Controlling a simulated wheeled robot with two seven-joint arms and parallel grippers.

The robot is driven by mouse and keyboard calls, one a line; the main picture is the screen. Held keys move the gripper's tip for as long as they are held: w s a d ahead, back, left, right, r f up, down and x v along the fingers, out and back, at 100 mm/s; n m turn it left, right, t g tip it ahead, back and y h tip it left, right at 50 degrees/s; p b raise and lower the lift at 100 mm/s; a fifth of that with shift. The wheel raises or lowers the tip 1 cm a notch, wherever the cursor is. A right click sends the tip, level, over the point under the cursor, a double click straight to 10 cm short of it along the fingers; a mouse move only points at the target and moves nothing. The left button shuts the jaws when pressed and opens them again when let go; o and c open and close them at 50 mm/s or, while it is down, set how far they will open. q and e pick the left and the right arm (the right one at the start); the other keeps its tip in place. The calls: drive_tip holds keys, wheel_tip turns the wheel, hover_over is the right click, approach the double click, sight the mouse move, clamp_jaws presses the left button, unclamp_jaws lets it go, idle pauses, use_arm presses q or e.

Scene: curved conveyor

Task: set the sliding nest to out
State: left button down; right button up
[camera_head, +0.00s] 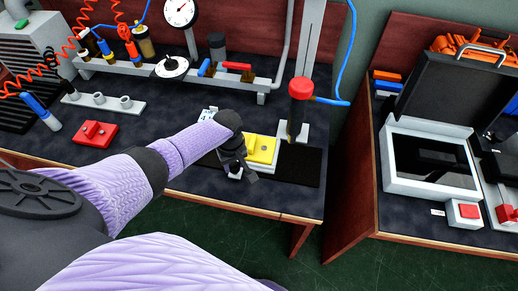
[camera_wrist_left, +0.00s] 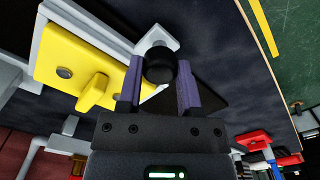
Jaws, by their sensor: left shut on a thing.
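The sliding nest shows as a yellow block (camera_head: 262,149) with a raised yellow tab, on a light grey base at the front middle of the bench. In the left wrist view the yellow block (camera_wrist_left: 62,48) lies at the upper left, with a round black knob (camera_wrist_left: 160,66) on a grey bracket beside it. My left gripper (camera_head: 244,168) is at the near-left side of the block. In the left wrist view its purple fingers (camera_wrist_left: 160,80) are shut on the black knob, one on each side. The gripper partly hides the nest's near side in the head view. My right gripper is not in view.
A press column with a red-capped handle (camera_head: 301,88) stands right behind the nest. A dark mat (camera_head: 300,165) lies to its right. A red block (camera_head: 92,134) sits left on the bench. An open black case (camera_head: 440,100) is on the right bench, across a gap.

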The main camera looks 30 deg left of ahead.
use_arm(q)
drive_tip(key=s+a, duration=0.1)
drive_tip(key=a, duration=0.2)
drive_tip(key=s+a, duration=0.1)
drive_tip(key=a, duration=0.5)
drive_tip(key=shift+s+a, duration=0.25)
drive_tip(key=shift+s, duration=0.15)
drive_tip(key=shift+s+a, duration=0.15)
drive_tip(key=shift+a, duration=0.5)
drive_tip(key=shift+c, duration=1.4)
unclamp_jaws()
drive_tip(key=shift+s+a, duration=0.1)
drive_tip(key=shift+a, duration=0.1)
drive_tip(key=shift+d, duration=0.1)
drive_tip(key=shift+r, duration=0.1)
wheel_tip(320, 180, up, 10)
drive_tip(key=p, duration=0.5)
drive_tip(key=shift+p, duration=0.4)
